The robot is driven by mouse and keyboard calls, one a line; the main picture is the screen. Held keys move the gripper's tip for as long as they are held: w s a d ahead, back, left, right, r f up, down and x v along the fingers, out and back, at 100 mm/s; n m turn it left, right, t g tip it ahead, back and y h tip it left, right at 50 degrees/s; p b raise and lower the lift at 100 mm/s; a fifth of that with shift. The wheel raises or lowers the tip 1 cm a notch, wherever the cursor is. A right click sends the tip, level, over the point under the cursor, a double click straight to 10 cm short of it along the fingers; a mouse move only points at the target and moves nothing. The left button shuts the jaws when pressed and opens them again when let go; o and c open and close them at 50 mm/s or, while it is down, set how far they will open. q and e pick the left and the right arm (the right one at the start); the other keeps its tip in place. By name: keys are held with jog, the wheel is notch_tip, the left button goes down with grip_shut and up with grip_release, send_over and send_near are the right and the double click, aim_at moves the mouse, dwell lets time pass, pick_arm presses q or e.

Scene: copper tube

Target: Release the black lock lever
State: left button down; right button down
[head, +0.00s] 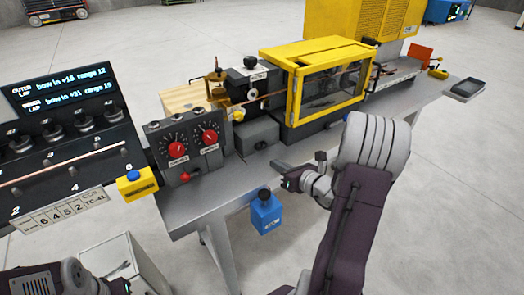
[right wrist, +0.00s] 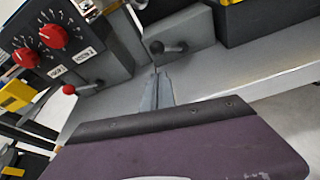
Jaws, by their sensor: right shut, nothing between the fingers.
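The black lock lever (head: 261,145), a short arm with a black ball knob, sits on the front of a low grey box (head: 258,132) on the bench. In the right wrist view the black lever (right wrist: 158,47) lies just beyond my fingertips, its knob to the left of its round pivot. My right gripper (head: 277,166) is shut and empty, in front of the lever and apart from it. In the right wrist view its narrow closed fingers (right wrist: 157,78) point towards the knob. My left arm shows at the bottom left; its gripper (head: 120,286) is at the frame's edge and its jaws are unclear.
A control box with red dials (head: 192,147) and a red-knobbed lever (head: 185,176) stands left of the lever. A yellow-framed guard (head: 325,80) stands to its right. A blue box (head: 265,212) hangs at the front edge. The bench top before the lever is clear.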

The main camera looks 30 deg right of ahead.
aim_at(261, 146)
pick_arm(q)
jog(key=shift+s+a+r+p, duration=0.2)
jog(key=shift+r+p, duration=0.4)
jog(key=shift+r, duration=0.05)
pick_arm(e)
jog(key=x, duration=0.9)
jog(key=shift+w+a, duration=0.1)
jog(key=shift+w, duration=0.1)
